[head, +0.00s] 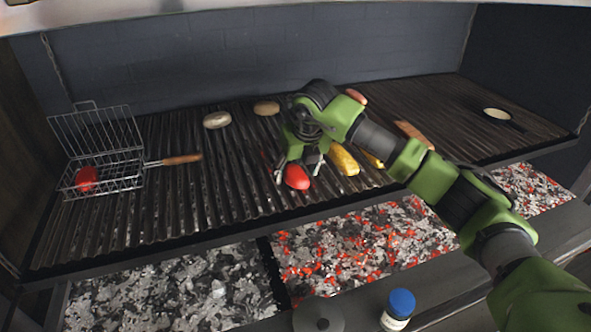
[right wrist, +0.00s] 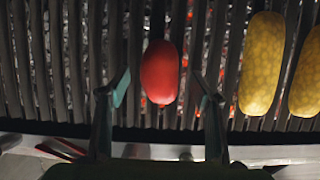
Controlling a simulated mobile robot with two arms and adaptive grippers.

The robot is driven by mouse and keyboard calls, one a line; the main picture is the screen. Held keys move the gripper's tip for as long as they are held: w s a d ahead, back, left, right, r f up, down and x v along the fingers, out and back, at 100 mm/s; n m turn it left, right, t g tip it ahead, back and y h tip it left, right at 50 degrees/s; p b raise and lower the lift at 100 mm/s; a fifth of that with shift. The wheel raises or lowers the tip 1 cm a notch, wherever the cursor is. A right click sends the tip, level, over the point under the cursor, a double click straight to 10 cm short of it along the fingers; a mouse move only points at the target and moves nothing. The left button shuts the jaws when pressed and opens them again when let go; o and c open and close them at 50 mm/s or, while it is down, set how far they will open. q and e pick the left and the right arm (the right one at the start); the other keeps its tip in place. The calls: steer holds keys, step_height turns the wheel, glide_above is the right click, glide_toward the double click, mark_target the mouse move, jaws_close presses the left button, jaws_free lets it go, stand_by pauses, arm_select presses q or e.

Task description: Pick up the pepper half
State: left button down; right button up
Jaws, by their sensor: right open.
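A red pepper half (head: 297,177) lies on the grill grate, near the front of its middle part. In the right wrist view the pepper half (right wrist: 160,72) lies rounded side up along the bars. My right gripper (head: 298,178) is open above it. In the right wrist view the two fingertips (right wrist: 161,92) stand on either side of the pepper half, with gaps on both sides. Another red piece, which looks like a pepper half (head: 86,179), lies in the wire basket at the left. My left gripper is not in view.
Yellow corn (head: 343,160) lies just right of the pepper half; a second cob (right wrist: 307,75) is beside it. The open wire basket (head: 118,178) has a wooden handle. Two round pieces (head: 217,119) lie behind. A blue-capped jar (head: 398,309) stands in front. Glowing coals (head: 350,245) lie below.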

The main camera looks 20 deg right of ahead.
steer(key=shift+w+f, duration=0.2)
steer(key=shift+f, duration=0.1)
steer(key=shift+s, duration=0.1)
steer(key=c, duration=1.2)
steer(key=shift+r, duration=0.15)
